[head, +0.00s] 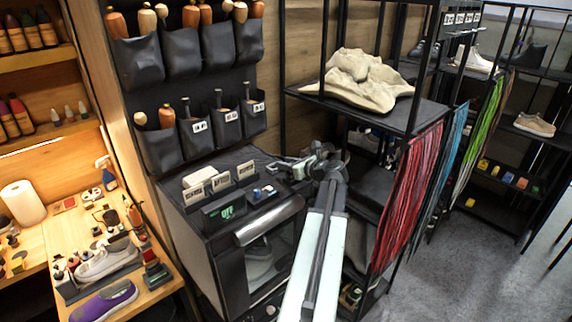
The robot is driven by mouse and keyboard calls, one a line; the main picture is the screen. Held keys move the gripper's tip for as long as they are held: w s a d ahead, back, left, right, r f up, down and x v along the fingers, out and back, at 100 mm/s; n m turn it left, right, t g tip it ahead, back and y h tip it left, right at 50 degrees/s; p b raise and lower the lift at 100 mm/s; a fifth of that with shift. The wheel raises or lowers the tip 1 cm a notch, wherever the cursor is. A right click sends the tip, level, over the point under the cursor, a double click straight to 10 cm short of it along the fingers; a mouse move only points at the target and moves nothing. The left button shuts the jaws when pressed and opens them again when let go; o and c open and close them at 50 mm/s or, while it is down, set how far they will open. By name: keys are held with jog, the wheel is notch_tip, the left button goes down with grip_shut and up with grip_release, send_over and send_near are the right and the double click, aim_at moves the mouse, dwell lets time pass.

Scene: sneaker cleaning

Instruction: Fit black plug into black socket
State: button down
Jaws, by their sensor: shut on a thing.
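My gripper (277,167) is at the end of my arm, over the back right part of the top of the black cabinet (188,232). It points left and is shut on a small dark thing, apparently the black plug. The plug is too small and too dark against the cabinet to show its outline. I cannot make out the black socket for certain. A small dark piece with blue and white parts (263,192) sits on the cabinet top, just below and left of the gripper, apart from it.
Label cards (220,180) and a dark box with a green display (226,211) stand left on the cabinet. A rack (430,115) with a beige cloth-like heap (362,80) and hanging red laces (410,190) is right. A wooden bench (62,232) holds a purple shoe (105,300).

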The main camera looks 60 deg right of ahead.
jog(key=shift+f+b, duration=0.7)
jog(key=shift+f, duration=0.15)
jog(key=c, duration=1)
grip_release()
jog(key=shift+o, duration=0.2)
jog(key=p+v, duration=0.2)
jog(key=v, duration=0.5)
jog(key=shift+s+a+r, duration=0.1)
jog(key=shift+s+r, duration=0.15)
jog(key=shift+s, duration=0.1)
jog(key=shift+f, duration=0.1)
